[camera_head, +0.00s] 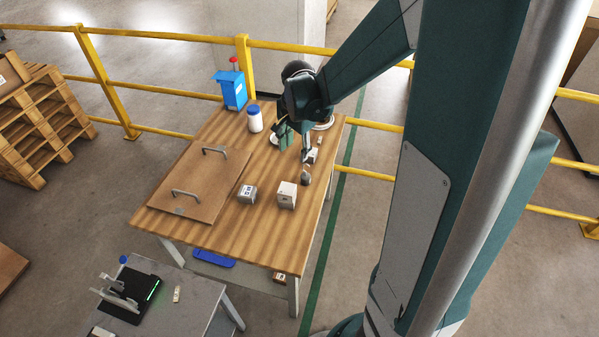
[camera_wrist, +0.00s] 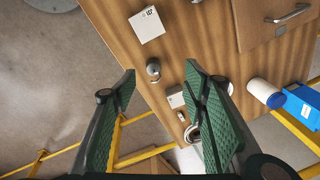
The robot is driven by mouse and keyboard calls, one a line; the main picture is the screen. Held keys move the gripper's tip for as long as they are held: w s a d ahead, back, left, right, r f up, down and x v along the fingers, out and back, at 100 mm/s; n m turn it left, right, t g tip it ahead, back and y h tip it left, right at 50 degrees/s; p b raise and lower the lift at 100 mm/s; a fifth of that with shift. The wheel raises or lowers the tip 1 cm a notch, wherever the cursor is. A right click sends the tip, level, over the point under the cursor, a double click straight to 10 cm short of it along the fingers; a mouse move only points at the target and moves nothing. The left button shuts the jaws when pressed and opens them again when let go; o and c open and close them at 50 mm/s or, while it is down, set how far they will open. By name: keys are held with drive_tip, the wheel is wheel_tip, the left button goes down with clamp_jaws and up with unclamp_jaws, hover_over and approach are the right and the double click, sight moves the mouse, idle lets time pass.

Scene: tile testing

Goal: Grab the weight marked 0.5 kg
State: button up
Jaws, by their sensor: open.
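My gripper (camera_head: 293,153) is open and empty above the far right part of the wooden table. Its green-padded fingers also show in the wrist view (camera_wrist: 160,72). A small grey rounded weight with a ring-like top (camera_head: 305,176) stands near the table's right edge. In the wrist view this weight (camera_wrist: 153,70) appears between the fingertips, apart from them. A light cube with dark marks (camera_wrist: 147,25) lies beyond it; in the head view a pale cube (camera_head: 287,196) and a grey marked cube (camera_head: 247,194) stand nearer the front. I cannot read 0.5 kg on any of them.
Small blocks (camera_wrist: 177,98) lie near the right finger. A flat wooden panel with two handles (camera_head: 205,185) covers the table's left. A white jar with a blue lid (camera_head: 255,121) and a blue box (camera_head: 233,91) stand at the back. Yellow railings (camera_head: 160,34) run behind.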

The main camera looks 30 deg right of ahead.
sight(305, 176)
drive_tip(key=w+d+f+m, duration=0.1)
drive_tip(key=d+f, duration=0.1)
drive_tip(key=f, duration=0.2)
drive_tip(key=w+d+f+m+g+b, duration=0.1)
drive_tip(key=d+f+m, duration=0.1)
drive_tip(key=f, duration=0.3)
drive_tip(key=w+d+f+m, duration=0.1)
drive_tip(key=d+f, duration=0.1)
drive_tip(key=f, duration=0.3)
drive_tip(key=shift+w+m+g, duration=0.25)
drive_tip(key=shift+m+g, duration=0.05)
drive_tip(key=shift+g, duration=0.1)
drive_tip(key=shift+f+b, duration=0.5)
drive_tip(key=shift+f, duration=0.8)
drive_tip(key=shift+d+f+b, duration=0.15)
drive_tip(key=shift+f+b, duration=0.6)
drive_tip(key=shift+f, duration=1.85)
drive_tip(key=shift+s, duration=0.1)
drive_tip(key=c, duration=1.3)
